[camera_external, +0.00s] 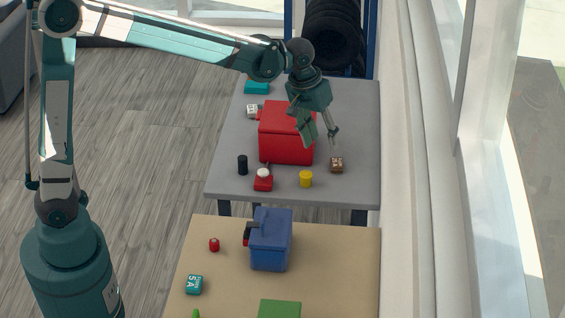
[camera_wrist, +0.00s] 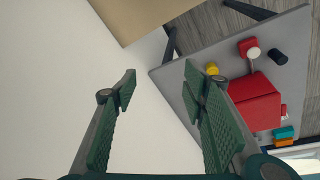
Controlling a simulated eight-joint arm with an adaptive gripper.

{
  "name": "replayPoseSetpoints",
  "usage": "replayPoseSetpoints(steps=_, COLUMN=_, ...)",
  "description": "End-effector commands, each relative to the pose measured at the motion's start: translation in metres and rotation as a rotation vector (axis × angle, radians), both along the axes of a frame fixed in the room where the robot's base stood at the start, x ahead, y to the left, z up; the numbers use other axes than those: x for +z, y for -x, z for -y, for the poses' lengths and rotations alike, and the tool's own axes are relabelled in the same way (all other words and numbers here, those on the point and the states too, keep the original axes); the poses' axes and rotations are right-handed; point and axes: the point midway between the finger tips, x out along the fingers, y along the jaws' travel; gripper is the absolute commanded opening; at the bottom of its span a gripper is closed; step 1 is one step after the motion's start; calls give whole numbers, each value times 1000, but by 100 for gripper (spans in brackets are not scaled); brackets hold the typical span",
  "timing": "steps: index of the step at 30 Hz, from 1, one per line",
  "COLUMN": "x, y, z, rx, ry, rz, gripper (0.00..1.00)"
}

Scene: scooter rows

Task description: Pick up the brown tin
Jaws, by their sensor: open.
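The brown tin (camera_external: 337,165) is a small brown block with a pale label on top. It sits on the grey table (camera_external: 235,186) near its right side, right of the large red box. My gripper (camera_external: 322,140) is open and empty, pointing down above the table, a little above and left of the tin in the external view. In the wrist view my gripper (camera_wrist: 160,78) shows two spread green fingers with nothing between them. I cannot make out the tin there; the right finger may hide it.
The large red box (camera_external: 286,147) stands close beside my gripper. A yellow cylinder (camera_external: 306,179), a red item with a white top (camera_external: 263,181) and a black cylinder (camera_external: 242,165) stand at the near edge. A tan table (camera_external: 215,280) with a blue box (camera_external: 271,245) is nearer.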

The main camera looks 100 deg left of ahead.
Motion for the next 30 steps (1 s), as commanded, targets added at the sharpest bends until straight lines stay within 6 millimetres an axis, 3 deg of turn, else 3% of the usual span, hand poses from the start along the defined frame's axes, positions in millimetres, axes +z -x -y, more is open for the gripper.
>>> replayPoseSetpoints(steps=15, x=-64, y=-40, z=-111, rx=232, ry=63, rz=-64, gripper=43)
replayPoseSetpoints(steps=30, x=-146, y=-53, z=-218, rx=456, ry=121, rz=-125, gripper=43)
